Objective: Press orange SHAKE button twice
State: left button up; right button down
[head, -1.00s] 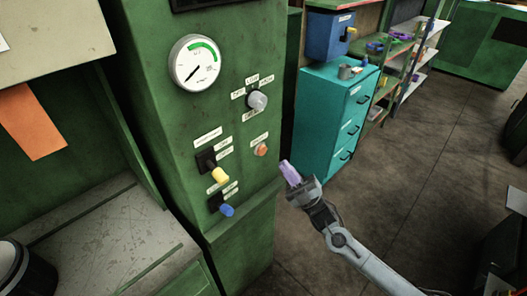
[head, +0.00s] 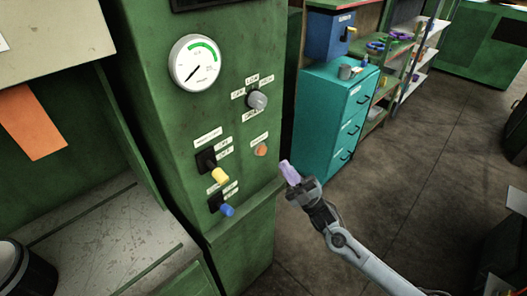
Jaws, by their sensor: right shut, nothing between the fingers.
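The orange button (head: 261,150) sits on the front of the green machine panel (head: 160,120), below the grey knob and right of the yellow-handled switch. A small label is above it, too small to read for certain. My right gripper (head: 288,172) is shut and empty, its purple fingertips to the right of the button and a little lower in the picture. A gap shows between the fingertips and the button. My left gripper is not in view.
A round gauge (head: 195,62), a grey knob (head: 257,100), a yellow-handled switch (head: 220,175) and a blue-handled switch (head: 226,210) share the panel. A teal cabinet (head: 325,125) stands behind my right gripper. Open floor (head: 420,190) lies to the right.

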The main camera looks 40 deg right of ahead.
dwell(0.5)
jog(key=s+m+g+h+p, duration=0.1)
jog(key=m+h+p, duration=0.1)
jog(key=h+p, duration=0.2)
jog(key=s+m+g+h+p, duration=0.1)
jog(key=m+g+h+p, duration=0.1)
jog(key=h, duration=0.8)
jog(key=s+m+g+h+p, duration=0.2)
jog(key=m+h+p, duration=0.2)
jog(key=h+p, duration=0.3)
jog(key=shift+r+h, duration=0.15)
jog(key=shift+h, duration=0.15)
jog(key=shift+w, duration=0.1)
